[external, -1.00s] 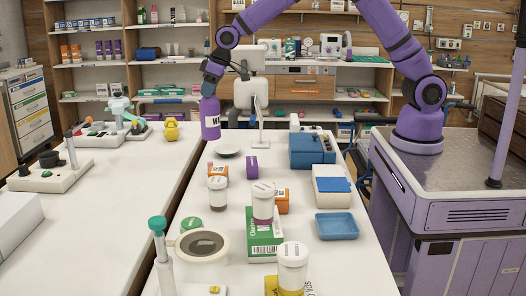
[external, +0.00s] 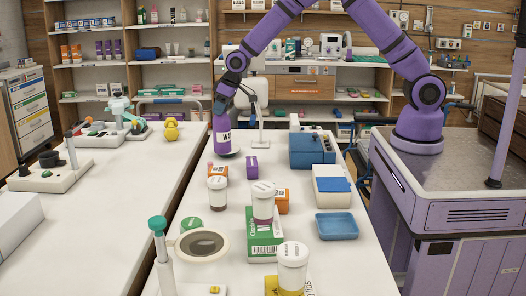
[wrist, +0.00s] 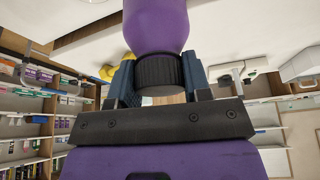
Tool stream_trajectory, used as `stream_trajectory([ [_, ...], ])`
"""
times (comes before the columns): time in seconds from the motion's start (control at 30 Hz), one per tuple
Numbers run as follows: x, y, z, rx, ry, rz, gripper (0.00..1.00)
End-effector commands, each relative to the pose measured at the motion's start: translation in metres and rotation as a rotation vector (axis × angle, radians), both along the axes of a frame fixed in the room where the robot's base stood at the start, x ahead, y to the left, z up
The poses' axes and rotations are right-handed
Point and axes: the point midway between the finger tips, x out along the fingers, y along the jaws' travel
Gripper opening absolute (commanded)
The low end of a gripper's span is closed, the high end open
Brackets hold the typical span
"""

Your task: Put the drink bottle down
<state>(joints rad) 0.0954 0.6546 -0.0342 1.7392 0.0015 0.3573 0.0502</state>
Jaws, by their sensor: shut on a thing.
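A blue case (external: 312,150) and a blue tray (external: 337,226) are on the right. A monitor stand (external: 260,130) is behind. A yellow dumbbell (external: 171,129) is on the left table.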

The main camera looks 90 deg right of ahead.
Motion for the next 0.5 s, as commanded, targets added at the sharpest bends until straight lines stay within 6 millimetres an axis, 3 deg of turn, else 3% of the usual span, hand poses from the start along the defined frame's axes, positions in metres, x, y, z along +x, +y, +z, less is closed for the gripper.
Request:
stream_trajectory([
  [0.1,0.000,0.000,-0.017,0.000,0.001,0.000,0.00],
  [0.33,0.000,0.000,-0.033,0.000,0.000,0.000,0.00],
  [0.5,0.000,0.000,-0.055,0.000,0.001,0.000,0.00],
])
